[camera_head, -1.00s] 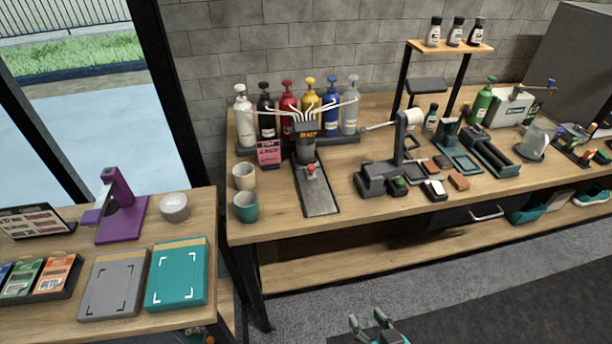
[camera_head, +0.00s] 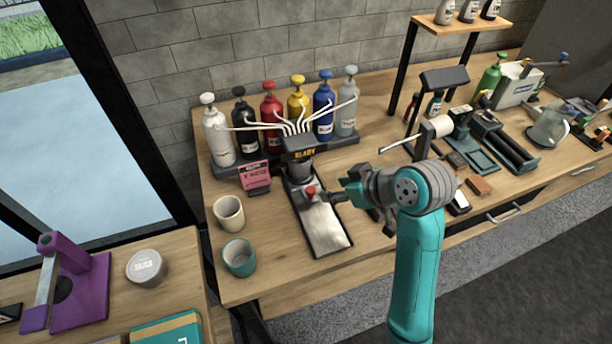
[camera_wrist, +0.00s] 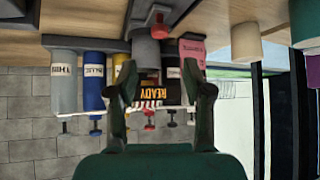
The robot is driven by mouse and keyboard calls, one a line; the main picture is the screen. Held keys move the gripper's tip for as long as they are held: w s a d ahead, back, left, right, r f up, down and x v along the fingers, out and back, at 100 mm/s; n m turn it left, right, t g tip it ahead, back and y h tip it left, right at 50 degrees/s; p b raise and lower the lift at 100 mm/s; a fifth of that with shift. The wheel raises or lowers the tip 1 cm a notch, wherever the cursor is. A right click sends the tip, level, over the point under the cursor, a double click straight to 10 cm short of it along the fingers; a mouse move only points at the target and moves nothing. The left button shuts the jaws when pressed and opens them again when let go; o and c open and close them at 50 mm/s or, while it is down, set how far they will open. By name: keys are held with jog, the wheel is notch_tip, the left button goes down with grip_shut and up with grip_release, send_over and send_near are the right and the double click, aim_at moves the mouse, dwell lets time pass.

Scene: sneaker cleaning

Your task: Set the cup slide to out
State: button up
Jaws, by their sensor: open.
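The cup slide is a long grey metal plate (camera_head: 325,230) in a dark track, running toward the table front below the dispenser (camera_head: 299,155) marked READY. Its red knob (camera_head: 310,192) stands near the dispenser end; it also shows at the top of the upside-down wrist view (camera_wrist: 158,30). My gripper (camera_head: 334,196) is just right of the knob in the head view, fingers pointing left. In the wrist view my gripper (camera_wrist: 162,92) has its two fingers spread, with the dispenser between them in the picture. I see no contact with the knob.
A cream cup (camera_head: 229,213) and a teal cup (camera_head: 239,257) stand left of the slide. Colored pump bottles (camera_head: 270,118) line the back, with a pink card (camera_head: 255,177) before them. A roller stand (camera_head: 440,124) and small blocks are to the right, partly behind my arm.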

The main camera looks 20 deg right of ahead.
aim_at(311, 189)
jog(key=x, duration=1)
jog(key=shift+w+f, duration=0.2)
jog(key=shift+w, duration=0.15)
grip_shut()
